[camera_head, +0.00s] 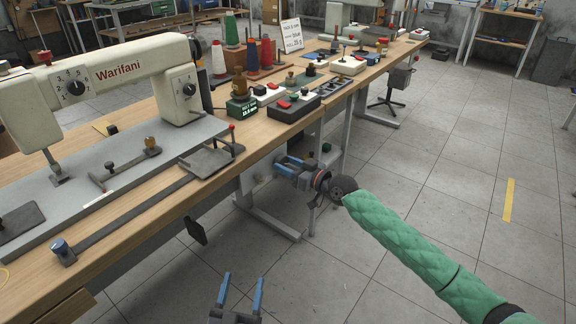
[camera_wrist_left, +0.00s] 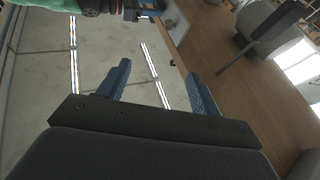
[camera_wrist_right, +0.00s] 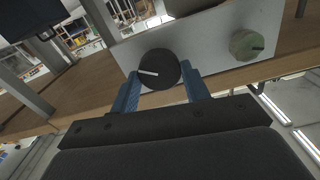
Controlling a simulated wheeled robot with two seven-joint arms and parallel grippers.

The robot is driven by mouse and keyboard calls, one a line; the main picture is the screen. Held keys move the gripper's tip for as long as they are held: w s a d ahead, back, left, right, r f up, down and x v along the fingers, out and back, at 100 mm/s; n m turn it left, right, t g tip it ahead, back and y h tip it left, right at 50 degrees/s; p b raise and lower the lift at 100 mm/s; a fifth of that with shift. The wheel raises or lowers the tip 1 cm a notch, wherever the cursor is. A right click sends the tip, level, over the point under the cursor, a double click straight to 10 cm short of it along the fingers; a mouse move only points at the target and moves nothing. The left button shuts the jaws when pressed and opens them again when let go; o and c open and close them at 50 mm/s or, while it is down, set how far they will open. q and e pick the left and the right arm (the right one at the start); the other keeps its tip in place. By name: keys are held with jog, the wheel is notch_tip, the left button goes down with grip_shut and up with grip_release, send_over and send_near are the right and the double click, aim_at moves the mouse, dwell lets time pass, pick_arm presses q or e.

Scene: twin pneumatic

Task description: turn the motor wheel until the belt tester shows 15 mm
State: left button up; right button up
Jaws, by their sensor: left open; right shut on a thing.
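The black round motor wheel (camera_wrist_right: 160,69) has a white mark pointing left and sits on a pale plate under the table, in the right wrist view. My right gripper (camera_wrist_right: 162,77) is shut on its rim, one finger on each side. In the head view my right gripper (camera_head: 280,165) reaches under the table edge, and the wheel is hard to make out there. The belt tester seems to be the small dark green box (camera_head: 241,108) with a lit mm reading, too small to read surely. My left gripper (camera_head: 242,281) is open and empty, low over the floor; it also shows in the left wrist view (camera_wrist_left: 158,73).
The sewing machine (camera_head: 120,68) stands on the wooden table (camera_head: 150,200). A black box (camera_head: 293,108) with a red part stands near the tester. The floor at right is clear.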

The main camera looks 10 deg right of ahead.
jog(key=shift+m, duration=1.2)
pick_arm(q)
jog(key=shift+g, duration=0.9)
jog(key=f, duration=0.5)
jog(key=shift+d, duration=0.2)
pick_arm(e)
jog(key=o, duration=1)
pick_arm(q)
jog(key=shift+w, duration=0.1)
jog(key=shift+r, duration=0.1)
pick_arm(e)
jog(key=shift+d, duration=0.1)
